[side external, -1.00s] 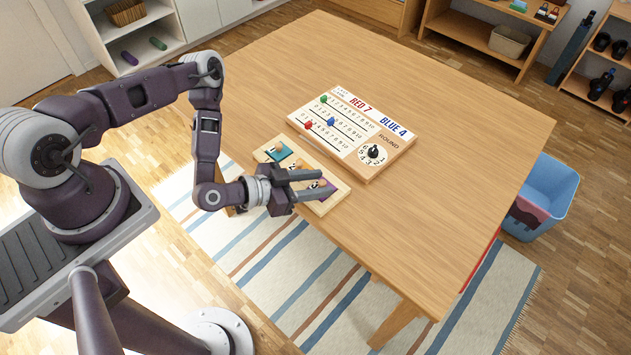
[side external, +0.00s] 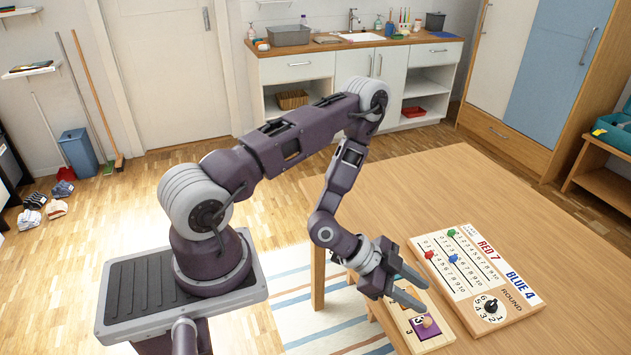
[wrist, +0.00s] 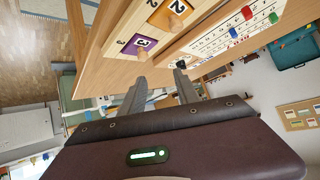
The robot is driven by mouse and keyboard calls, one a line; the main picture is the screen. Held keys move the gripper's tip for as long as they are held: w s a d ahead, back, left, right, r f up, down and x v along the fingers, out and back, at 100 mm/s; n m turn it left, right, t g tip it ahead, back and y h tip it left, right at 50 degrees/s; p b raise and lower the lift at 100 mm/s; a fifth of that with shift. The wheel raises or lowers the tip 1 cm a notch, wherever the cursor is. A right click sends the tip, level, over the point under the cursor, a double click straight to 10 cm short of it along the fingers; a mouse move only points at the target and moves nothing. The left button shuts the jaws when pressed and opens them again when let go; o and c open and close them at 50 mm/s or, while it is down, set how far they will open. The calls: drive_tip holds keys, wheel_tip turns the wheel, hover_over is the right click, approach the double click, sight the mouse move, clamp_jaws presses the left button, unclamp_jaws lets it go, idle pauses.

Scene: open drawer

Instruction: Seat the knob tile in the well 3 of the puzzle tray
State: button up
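The puzzle tray (side external: 441,341) is a light wooden board near the table's edge. The purple knob tile marked 3 (side external: 415,326) lies at the tray's near end, beside a printed 3, with a wooden knob on top. It also shows in the wrist view (wrist: 131,48). It looks to be in the end well, but I cannot tell whether it lies fully flush. An orange tile marked 2 (wrist: 163,19) sits beside it. My gripper (side external: 427,298) is open and empty, its fingers apart, close to the purple tile and clear of its knob in the wrist view (wrist: 161,76).
A wooden score board (side external: 470,297) with coloured pegs and a round dial lies just right of the tray. The table (side external: 440,185) is bare behind them.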

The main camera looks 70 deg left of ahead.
drive_tip(key=a+r+n+g+y, duration=0.1)
drive_tip(key=a+r+y, duration=0.25)
drive_tip(key=r, duration=0.55)
drive_tip(key=a+r+n+g+y, duration=0.15)
drive_tip(key=a+r, duration=0.25)
drive_tip(key=r, duration=0.6)
drive_tip(key=s+r+n, duration=0.2)
drive_tip(key=s+r, duration=0.2)
drive_tip(key=s, duration=0.3)
drive_tip(key=s+d+r+n, duration=0.1)
drive_tip(key=s+r+n, duration=0.1)
drive_tip(key=s+r, duration=0.2)
drive_tip(key=s+d+r+n, duration=0.1)
drive_tip(key=s+r, duration=0.3)
drive_tip(key=s, duration=0.6)
drive_tip(key=shift+d+n+g+y, duration=0.2)
drive_tip(key=shift+n+g+y, duration=0.2)
drive_tip(key=shift+n, duration=0.15)
